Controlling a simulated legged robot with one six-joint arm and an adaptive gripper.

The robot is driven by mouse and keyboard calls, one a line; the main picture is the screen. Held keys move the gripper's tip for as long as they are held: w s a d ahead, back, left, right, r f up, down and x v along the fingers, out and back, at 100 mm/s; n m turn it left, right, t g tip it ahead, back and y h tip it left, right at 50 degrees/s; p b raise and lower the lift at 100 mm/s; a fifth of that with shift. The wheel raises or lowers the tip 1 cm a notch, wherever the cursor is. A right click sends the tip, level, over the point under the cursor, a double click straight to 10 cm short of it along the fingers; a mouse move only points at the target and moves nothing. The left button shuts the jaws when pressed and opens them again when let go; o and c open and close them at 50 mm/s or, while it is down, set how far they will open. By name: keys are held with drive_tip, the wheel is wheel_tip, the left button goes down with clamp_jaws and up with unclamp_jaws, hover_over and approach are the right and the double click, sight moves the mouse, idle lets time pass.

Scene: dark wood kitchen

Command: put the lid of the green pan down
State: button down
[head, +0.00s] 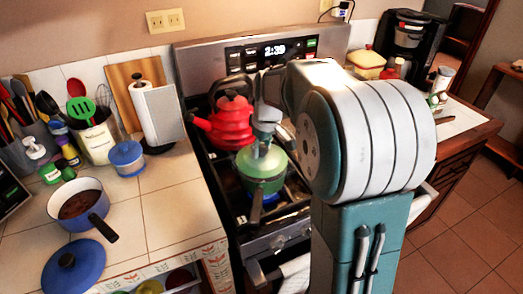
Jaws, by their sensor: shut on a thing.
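The green pan (264,186) sits on the stove, with its dark handle pointing toward the front. Its green lid (258,167) is over the pan. I cannot tell whether it touches the rim or is a little above it. My gripper (262,146) reaches down from above and is shut on the lid at its top. The gripper hides the knob and part of the lid.
A red kettle (228,122) stands close behind and left of the pan. The left counter holds a blue pot (79,205), a blue lid (73,268), a blue jar (127,158) and a paper towel roll (160,117). The tiled counter's middle (165,205) is clear.

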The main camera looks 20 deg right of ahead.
drive_tip(key=shift+d+f, duration=0.1)
drive_tip(key=shift+f, duration=0.35)
drive_tip(key=shift+f, duration=0.5)
drive_tip(key=shift+c, duration=1)
unclamp_jaws()
